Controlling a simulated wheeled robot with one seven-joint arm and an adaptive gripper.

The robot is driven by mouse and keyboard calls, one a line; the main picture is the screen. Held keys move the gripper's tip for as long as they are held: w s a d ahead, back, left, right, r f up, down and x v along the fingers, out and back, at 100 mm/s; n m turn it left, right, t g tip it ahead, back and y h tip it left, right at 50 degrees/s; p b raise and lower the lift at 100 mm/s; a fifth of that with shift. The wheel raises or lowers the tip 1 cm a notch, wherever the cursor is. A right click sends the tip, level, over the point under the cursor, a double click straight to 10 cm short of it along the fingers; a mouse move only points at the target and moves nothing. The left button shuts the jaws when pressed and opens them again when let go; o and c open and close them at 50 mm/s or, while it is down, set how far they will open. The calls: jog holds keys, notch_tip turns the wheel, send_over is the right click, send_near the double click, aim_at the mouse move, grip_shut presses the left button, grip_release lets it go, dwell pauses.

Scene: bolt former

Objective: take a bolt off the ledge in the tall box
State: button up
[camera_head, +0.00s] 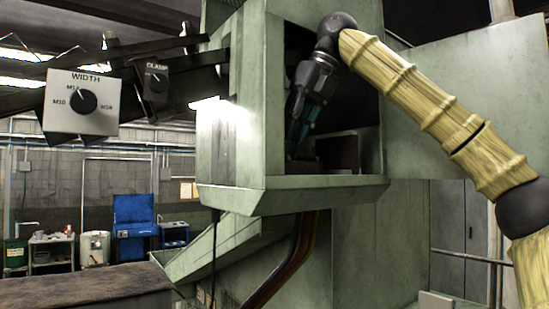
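The tall box (244,100) is a pale green metal cabinet with an open front, at the centre of the head view. My gripper (300,128) reaches into its dark opening from the upper right and points downward. Its dark fingers with teal parts are small and shadowed, so I cannot tell whether they are open or shut. Below and right of the fingers, a brownish block or ledge (343,153) shows inside the box. I cannot make out a bolt on it or between the fingers.
A control panel with a WIDTH dial (86,102) and a CLAMP knob (157,82) hangs at the upper left. The box's sloped lower lip (290,192) and side walls edge the opening. A green chute (205,248) lies below. An open door panel (470,100) stands behind my arm.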

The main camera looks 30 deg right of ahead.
jog(key=x, duration=0.4)
jog(key=shift+w+d+f, duration=0.15)
jog(key=shift+w+d, duration=0.05)
jog(key=shift+d, duration=0.05)
jog(key=shift+s+a, duration=0.15)
jog(key=shift+s, duration=0.05)
jog(key=shift+w, duration=0.1)
grip_shut()
